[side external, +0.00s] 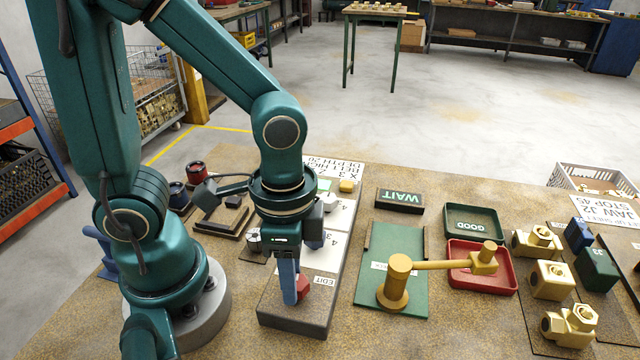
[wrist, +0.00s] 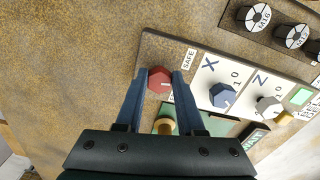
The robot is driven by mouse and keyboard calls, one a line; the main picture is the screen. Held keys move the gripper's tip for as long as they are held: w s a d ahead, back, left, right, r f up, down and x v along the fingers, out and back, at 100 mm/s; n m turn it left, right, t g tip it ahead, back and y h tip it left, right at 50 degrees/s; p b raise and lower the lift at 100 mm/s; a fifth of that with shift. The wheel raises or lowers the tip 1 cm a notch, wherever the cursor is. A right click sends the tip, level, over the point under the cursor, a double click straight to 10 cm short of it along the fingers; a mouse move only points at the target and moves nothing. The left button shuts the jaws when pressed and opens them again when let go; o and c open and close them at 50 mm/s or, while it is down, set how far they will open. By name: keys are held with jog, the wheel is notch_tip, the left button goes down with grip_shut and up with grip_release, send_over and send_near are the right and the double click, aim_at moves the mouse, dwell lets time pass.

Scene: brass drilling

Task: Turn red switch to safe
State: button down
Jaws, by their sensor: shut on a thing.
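The red switch (wrist: 158,80) is a faceted red knob on a panel, with a SAFE label (wrist: 188,58) beside it in the wrist view. In the side view the red switch (side external: 302,287) shows at the front of the grey panel block (side external: 295,318), near an EDIT label (side external: 324,281). My gripper (side external: 290,292) points down at the knob. In the wrist view my gripper (wrist: 160,76) has its two blue fingers on either side of the knob, shut on it. The knob's pointer direction is hard to tell.
A blue knob (wrist: 222,95) and a grey knob (wrist: 268,106) sit on white X and Z plates beside the switch. A green mat (side external: 398,250) with a brass post and arm (side external: 397,285) stands to the right. A red tray (side external: 490,281) and green GOOD tray (side external: 473,209) lie beyond.

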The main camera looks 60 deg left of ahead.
jog(key=n, duration=0.4)
jog(key=shift+d+n, duration=0.15)
jog(key=shift+n, duration=0.15)
dwell(0.5)
jog(key=c, duration=0.5)
grip_release()
jog(key=shift+r, duration=2.6)
